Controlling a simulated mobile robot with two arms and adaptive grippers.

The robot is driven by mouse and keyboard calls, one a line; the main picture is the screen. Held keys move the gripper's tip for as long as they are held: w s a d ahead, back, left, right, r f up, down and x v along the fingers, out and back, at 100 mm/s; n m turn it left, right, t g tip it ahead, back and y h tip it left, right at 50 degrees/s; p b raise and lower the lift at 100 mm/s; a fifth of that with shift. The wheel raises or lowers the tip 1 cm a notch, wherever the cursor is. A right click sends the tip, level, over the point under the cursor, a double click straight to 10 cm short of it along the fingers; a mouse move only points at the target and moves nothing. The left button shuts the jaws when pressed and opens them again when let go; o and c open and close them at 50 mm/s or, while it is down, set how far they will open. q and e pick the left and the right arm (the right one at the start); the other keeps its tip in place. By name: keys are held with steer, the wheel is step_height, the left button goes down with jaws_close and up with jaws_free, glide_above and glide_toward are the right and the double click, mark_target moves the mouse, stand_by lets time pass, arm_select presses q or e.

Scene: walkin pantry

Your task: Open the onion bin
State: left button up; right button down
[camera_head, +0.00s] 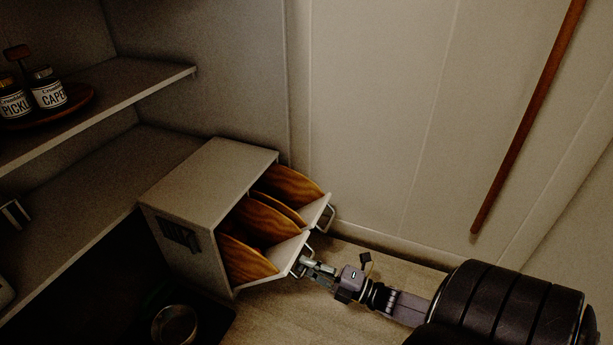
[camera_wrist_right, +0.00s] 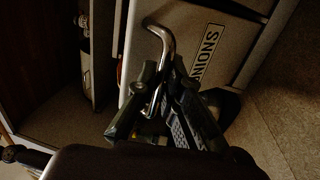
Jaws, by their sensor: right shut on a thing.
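The onion bin (camera_head: 282,262) is the nearer of two tilt-out bins in a pale cabinet (camera_head: 205,180). Its front leans outward, with curved wooden sides showing behind it. In the right wrist view, the onion bin (camera_wrist_right: 235,42) carries a label reading "ONIONS", turned in the picture. My right gripper (camera_head: 308,267) is at this front and is shut on its metal bar handle (camera_wrist_right: 163,40); the fingers (camera_wrist_right: 155,88) close around the handle's lower part. The bin's inside is mostly hidden by its wooden sides. My left gripper is not in view.
The farther bin (camera_head: 316,211) also leans out, its handle (camera_head: 328,219) close to my gripper. Shelves at left hold jars (camera_head: 47,90) on a round wooden tray (camera_head: 75,105). A round container (camera_head: 175,325) stands at the bottom. A brown pole (camera_head: 530,115) is at right.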

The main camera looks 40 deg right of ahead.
steer(key=shift+f, duration=0.2)
steer(key=c, duration=1.7)
jaws_free()
steer(key=shift+w+r, duration=0.1)
steer(key=v, duration=1.2)
